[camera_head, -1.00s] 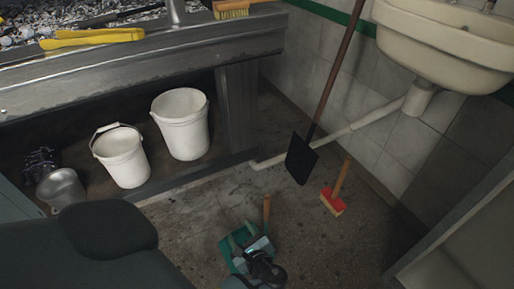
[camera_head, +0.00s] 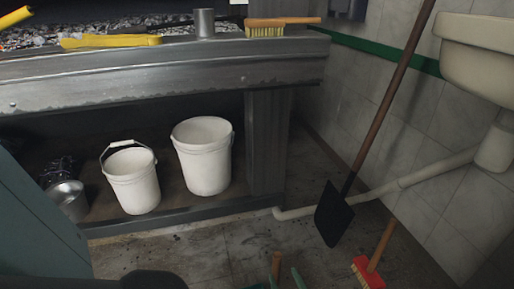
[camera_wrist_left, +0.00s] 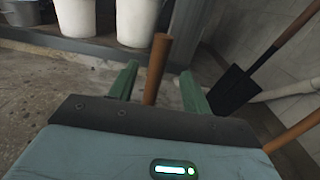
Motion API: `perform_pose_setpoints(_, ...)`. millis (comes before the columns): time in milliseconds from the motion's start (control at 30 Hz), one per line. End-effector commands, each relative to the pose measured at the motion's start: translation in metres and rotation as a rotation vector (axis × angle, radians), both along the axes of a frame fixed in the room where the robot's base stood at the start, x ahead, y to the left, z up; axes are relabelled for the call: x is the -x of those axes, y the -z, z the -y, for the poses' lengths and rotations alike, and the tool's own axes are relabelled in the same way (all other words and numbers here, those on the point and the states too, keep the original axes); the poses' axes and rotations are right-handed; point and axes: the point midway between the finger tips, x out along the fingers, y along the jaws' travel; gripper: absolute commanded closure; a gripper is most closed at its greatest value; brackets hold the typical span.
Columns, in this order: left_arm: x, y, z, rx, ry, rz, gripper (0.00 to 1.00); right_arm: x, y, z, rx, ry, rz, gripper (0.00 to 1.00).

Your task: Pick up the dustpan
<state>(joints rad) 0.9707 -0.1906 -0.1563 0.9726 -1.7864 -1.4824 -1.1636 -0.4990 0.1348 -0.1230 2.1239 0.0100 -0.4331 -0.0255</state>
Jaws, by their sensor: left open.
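The dustpan's wooden handle (camera_head: 277,265) stands up at the bottom edge of the head view, and the pan is cut off there. In the left wrist view the handle (camera_wrist_left: 157,68) rises between the two green fingers of my left gripper (camera_wrist_left: 155,78). The left gripper is open, with a finger on each side of the handle and gaps visible. In the head view only bits of the left gripper (camera_head: 283,279) show beside the handle. The pan is hidden behind the gripper body in the wrist view. My right gripper is not in view.
White buckets (camera_head: 203,157) and a metal pail (camera_head: 69,201) stand under the grill counter (camera_head: 160,78). A black shovel (camera_head: 334,214) leans at the wall beside a red brush (camera_head: 368,272). A pipe (camera_head: 420,178) runs along the wall below the sink (camera_head: 482,50).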

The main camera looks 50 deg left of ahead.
Motion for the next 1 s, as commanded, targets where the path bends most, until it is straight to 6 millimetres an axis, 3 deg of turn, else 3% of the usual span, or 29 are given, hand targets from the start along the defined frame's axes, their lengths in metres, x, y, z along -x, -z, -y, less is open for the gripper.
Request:
perform_pose_setpoints(367, -0.009, -0.001, -0.025, 0.002, 0.0, 0.002, 0.51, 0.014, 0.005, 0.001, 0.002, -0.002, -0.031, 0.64)
perform_pose_setpoints(533, -0.011, -0.001, -0.033, 0.001, -0.001, 0.002, 0.51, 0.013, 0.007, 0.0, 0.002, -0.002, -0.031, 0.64)
perform_pose_setpoints(800, -0.023, -0.003, -0.067, 0.0, -0.002, 0.0, 0.51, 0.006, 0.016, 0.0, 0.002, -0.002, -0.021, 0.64)
perform_pose_setpoints(1000, -0.026, -0.004, -0.074, 0.002, 0.0, 0.002, 0.51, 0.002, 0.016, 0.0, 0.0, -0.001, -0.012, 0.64)
